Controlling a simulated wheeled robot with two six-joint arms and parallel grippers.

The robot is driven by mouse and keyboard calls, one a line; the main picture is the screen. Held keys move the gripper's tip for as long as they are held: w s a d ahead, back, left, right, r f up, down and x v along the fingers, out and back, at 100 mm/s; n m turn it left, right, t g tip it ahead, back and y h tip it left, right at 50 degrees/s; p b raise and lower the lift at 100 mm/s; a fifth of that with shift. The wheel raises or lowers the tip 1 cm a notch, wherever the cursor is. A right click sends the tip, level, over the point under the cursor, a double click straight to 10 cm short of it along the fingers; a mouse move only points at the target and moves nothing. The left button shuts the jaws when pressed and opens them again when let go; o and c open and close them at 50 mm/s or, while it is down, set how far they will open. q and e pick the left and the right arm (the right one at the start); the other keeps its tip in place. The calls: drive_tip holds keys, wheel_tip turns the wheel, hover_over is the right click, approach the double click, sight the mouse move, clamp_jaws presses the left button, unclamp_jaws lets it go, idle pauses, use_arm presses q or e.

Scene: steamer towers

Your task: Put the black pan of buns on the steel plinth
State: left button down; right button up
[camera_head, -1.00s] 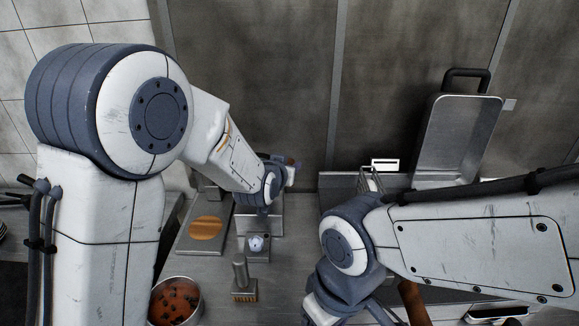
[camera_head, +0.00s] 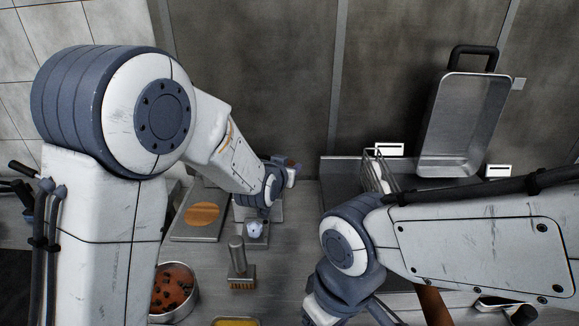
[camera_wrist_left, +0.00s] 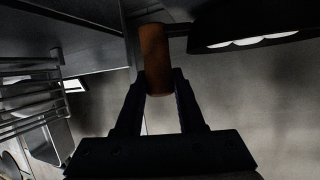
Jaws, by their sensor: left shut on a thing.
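My left gripper (camera_head: 288,172) is small and partly hidden by its own wrist in the head view. In the left wrist view, my left gripper (camera_wrist_left: 160,88) is shut on an orange-brown handle (camera_wrist_left: 154,55). The black pan (camera_wrist_left: 215,46) shows at the top right of that view, with several white buns (camera_wrist_left: 250,41) along it. The pan is hardly visible in the head view. I cannot pick out the steel plinth for certain; steel pieces near the wrist are partly covered by my arm.
A steel tray with a dark handle (camera_head: 468,118) leans on the back wall. A wire rack (camera_head: 377,172) stands left of it. A board with a wooden disc (camera_head: 202,214), a brush (camera_head: 240,265) and a pot of red food (camera_head: 174,288) are at the left.

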use_arm(q)
drive_tip(key=shift+f+b, duration=0.4)
drive_tip(key=shift+b, duration=0.05)
idle(0.4)
drive_tip(key=c, duration=0.8)
unclamp_jaws()
drive_tip(key=shift+o, duration=0.2)
drive_tip(key=shift+d, duration=0.2)
drive_tip(key=shift+s+a, duration=0.1)
drive_tip(key=shift+s, duration=0.15)
drive_tip(key=shift+a+v, duration=0.25)
drive_tip(key=shift+v, duration=0.8)
drive_tip(key=shift+s+a+r, duration=0.15)
drive_tip(key=shift+s+r, duration=0.05)
drive_tip(key=shift+s+a+r, duration=0.25)
drive_tip(key=shift+s+a, duration=0.05)
drive_tip(key=shift+s, duration=0.25)
drive_tip(key=shift+s+a+r, duration=0.15)
drive_tip(key=shift+s, duration=0.15)
